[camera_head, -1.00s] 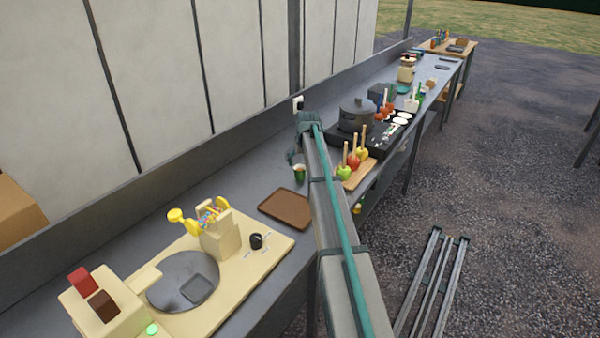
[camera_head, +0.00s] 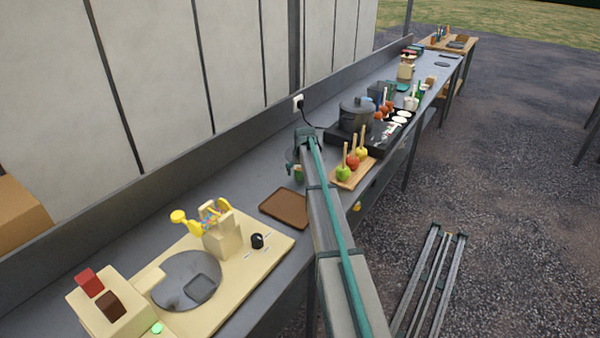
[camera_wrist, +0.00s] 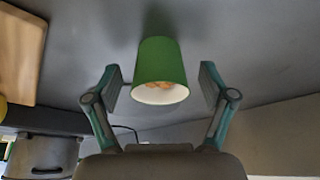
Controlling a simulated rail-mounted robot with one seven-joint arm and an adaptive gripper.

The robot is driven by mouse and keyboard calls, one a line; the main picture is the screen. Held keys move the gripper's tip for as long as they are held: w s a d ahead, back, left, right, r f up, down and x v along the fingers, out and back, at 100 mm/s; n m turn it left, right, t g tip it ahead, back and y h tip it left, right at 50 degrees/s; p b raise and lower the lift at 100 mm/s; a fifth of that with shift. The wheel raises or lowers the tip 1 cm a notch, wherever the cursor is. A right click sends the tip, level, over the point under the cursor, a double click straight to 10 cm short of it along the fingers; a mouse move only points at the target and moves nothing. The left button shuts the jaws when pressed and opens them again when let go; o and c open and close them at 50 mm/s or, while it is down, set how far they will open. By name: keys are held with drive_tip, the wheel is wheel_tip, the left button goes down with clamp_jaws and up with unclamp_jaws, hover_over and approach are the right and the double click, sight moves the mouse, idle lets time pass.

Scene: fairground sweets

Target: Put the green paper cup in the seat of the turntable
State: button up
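The green paper cup (camera_wrist: 160,62) stands between the two fingers of my gripper (camera_wrist: 162,84) in the wrist view, with its pale rim toward the camera and something orange-brown inside. The fingers are open, with a gap on each side of the cup. In the head view my gripper (camera_head: 296,157) is low over the counter, and only part of the cup (camera_head: 299,172) shows beneath it. The grey round turntable (camera_head: 170,285) lies on the cream machine at the near left. Its square recessed seat (camera_head: 199,287) is toward its right side and looks empty.
A brown tray (camera_head: 284,208) lies between the machine and the cup. A board (camera_head: 349,180) with apples on sticks is just right of my gripper. A pot (camera_head: 355,114) stands on the dark stove behind. A yellow-handled part (camera_head: 180,217) rises behind the turntable.

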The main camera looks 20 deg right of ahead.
drive_tip(key=c, duration=1.2)
drive_tip(key=shift+r, duration=0.1)
drive_tip(key=shift+c, duration=0.2)
